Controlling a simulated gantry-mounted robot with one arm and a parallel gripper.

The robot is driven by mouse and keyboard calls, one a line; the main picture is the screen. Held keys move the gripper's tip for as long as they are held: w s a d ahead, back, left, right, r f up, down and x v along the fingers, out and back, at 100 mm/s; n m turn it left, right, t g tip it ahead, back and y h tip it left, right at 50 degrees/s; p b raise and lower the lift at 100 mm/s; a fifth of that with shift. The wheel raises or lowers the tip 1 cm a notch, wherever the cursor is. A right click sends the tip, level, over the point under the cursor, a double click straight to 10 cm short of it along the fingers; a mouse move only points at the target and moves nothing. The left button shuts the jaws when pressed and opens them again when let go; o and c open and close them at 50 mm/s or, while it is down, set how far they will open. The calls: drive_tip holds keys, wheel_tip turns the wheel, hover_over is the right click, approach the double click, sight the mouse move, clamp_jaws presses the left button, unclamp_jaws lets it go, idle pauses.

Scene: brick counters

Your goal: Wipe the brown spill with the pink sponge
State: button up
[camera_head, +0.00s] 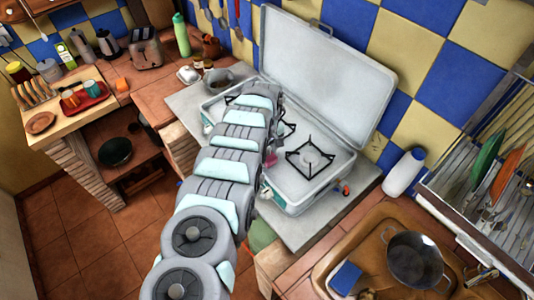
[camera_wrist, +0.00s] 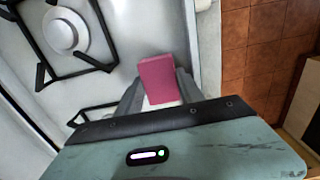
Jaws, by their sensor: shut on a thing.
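The pink sponge (camera_wrist: 157,77) is between the two fingers of my gripper (camera_wrist: 159,90) in the wrist view, and the gripper is shut on it. The sponge is over the pale stove surface, beside a burner grate at its left. I cannot tell whether it touches the surface. In the head view a small pink patch of the sponge (camera_head: 271,158) shows beside my arm, over the stove; the arm hides most of the gripper. I see no brown spill in either view; my arm and gripper cover part of the stove.
The stove (camera_head: 311,191) has raised black grates (camera_head: 309,158) and an upright open lid (camera_head: 325,75). A white bottle (camera_head: 404,172) stands right of it. The sink (camera_head: 340,255) at lower right holds a pot (camera_head: 414,262) and a blue sponge (camera_head: 346,277). Tiled floor (camera_wrist: 248,45) lies beyond the stove edge.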

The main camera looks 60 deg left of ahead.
sight(272, 160)
drive_tip(key=shift+f+b, duration=0.3)
drive_tip(key=shift+f, duration=0.2)
idle(0.3)
drive_tip(key=shift+a+b, duration=0.1)
drive_tip(key=shift+b, duration=0.2)
drive_tip(key=shift+s+a+b, duration=0.15)
drive_tip(key=shift+a+b, duration=0.4)
drive_tip(key=shift+b, duration=0.45)
drive_tip(key=shift+s+a+b, duration=0.2)
drive_tip(key=shift+a+b, duration=0.55)
drive_tip(key=shift+b, duration=1.5)
drive_tip(key=shift+w+d+r+p, duration=0.1)
drive_tip(key=shift+d+r+p, duration=0.1)
drive_tip(key=shift+p, duration=0.55)
drive_tip(key=shift+w+d+p, duration=0.2)
drive_tip(key=shift+d+p, duration=0.7)
drive_tip(key=shift+p, duration=1.95)
drive_tip(key=shift+w+d+f+p, duration=0.2)
drive_tip(key=shift+d+p, duration=0.75)
drive_tip(key=shift+p, duration=0.65)
drive_tip(key=shift+w+d+f+p, duration=0.1)
drive_tip(key=shift+w+d+p, duration=0.15)
drive_tip(key=shift+d+p, duration=1)
drive_tip(key=shift+a+f, duration=0.1)
drive_tip(key=shift+a, duration=0.45)
drive_tip(key=shift+a+b, duration=0.1)
drive_tip(key=shift+b, duration=0.2)
